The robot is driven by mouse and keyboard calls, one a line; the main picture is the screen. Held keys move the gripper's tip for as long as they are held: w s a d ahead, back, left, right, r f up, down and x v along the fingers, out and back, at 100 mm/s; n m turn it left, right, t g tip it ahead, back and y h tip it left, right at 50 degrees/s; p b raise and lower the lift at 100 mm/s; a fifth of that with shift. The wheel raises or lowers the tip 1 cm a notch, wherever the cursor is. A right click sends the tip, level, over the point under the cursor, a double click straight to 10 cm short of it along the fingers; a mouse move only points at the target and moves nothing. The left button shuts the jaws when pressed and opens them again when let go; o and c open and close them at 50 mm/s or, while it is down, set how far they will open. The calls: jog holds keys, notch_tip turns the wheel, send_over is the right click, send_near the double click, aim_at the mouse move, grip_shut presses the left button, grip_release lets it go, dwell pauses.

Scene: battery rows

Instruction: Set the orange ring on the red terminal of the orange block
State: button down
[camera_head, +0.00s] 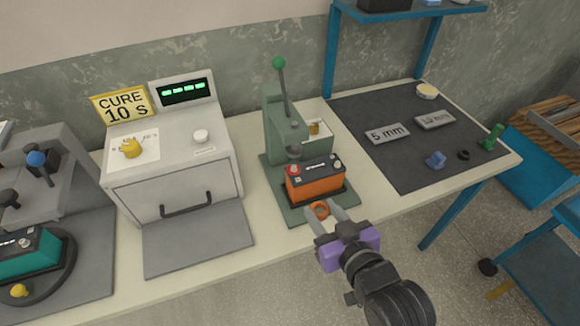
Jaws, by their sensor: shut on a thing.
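The orange block (315,187) is a battery with a dark top, standing on the green base plate (291,215) of a hand press. My gripper (320,212), with pale fingers and a purple body, is shut on the orange ring (320,209). The ring is in front of the block, lower in the picture than the red terminal and apart from it. The fingers partly hide the ring.
The green press (285,125) with its lever stands right behind the block, its ram near the red terminal. A grey curing oven (172,170) is to the left. A dark mat (385,165) with small parts lies to the right.

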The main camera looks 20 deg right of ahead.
jog(key=p, duration=0.1)
send_near(296, 174)
jog(key=w, duration=0.7)
jog(key=w+p, duration=0.1)
jog(key=w, duration=0.1)
jog(key=shift+w+r, duration=0.25)
jog(key=shift+w, duration=0.1)
jog(key=shift+s+f, duration=0.15)
jog(key=shift+f, duration=0.55)
jog(key=shift+f, duration=0.15)
jog(key=c, duration=0.9)
grip_release()
